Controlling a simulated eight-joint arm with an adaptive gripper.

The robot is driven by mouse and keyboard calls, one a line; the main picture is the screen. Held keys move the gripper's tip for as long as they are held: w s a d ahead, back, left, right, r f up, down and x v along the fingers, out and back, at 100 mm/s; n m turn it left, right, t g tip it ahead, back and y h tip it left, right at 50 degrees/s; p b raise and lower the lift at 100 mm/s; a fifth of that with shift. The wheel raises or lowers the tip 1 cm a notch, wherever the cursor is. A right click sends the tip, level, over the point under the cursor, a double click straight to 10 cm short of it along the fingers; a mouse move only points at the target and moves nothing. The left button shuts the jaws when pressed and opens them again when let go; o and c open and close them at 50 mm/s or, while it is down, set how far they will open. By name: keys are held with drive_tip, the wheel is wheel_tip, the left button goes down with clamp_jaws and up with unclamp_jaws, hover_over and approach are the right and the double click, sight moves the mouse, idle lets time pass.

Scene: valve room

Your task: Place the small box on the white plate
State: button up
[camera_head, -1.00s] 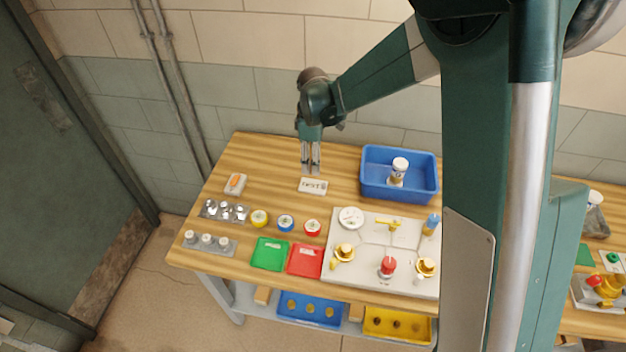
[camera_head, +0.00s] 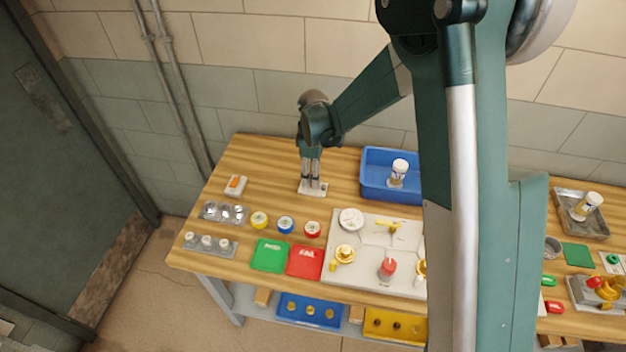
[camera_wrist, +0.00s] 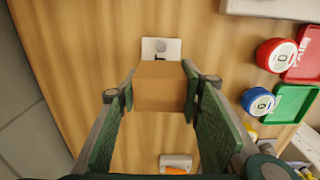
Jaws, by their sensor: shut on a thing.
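The small brown box (camera_wrist: 160,88) is between the two fingers of my gripper (camera_wrist: 160,95) in the wrist view; the gripper is shut on it. A small white plate (camera_wrist: 160,48) with a grey round spot shows just beyond the box, whose body hides the rest of it. In the head view my gripper (camera_head: 311,183) points down over the white plate (camera_head: 321,191), low near the tabletop. There the fingers largely hide the box. I cannot tell whether the box touches the plate.
A blue bin (camera_head: 371,193) with a white-capped jar stands to the right. An orange-topped white switch (camera_head: 235,184) lies to the left. Red, blue and yellow round pieces, green (camera_head: 269,256) and red trays, and a valve board (camera_head: 345,285) lie in front. Bare wood surrounds the plate.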

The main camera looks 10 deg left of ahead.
drive_tip(key=shift+f, duration=1.3)
drive_tip(key=shift+f, duration=0.2)
drive_tip(key=o, duration=0.9)
drive_tip(key=shift+r, duration=0.25)
drive_tip(key=shift+r, duration=5.95)
drive_tip(key=shift+d+r, duration=0.1)
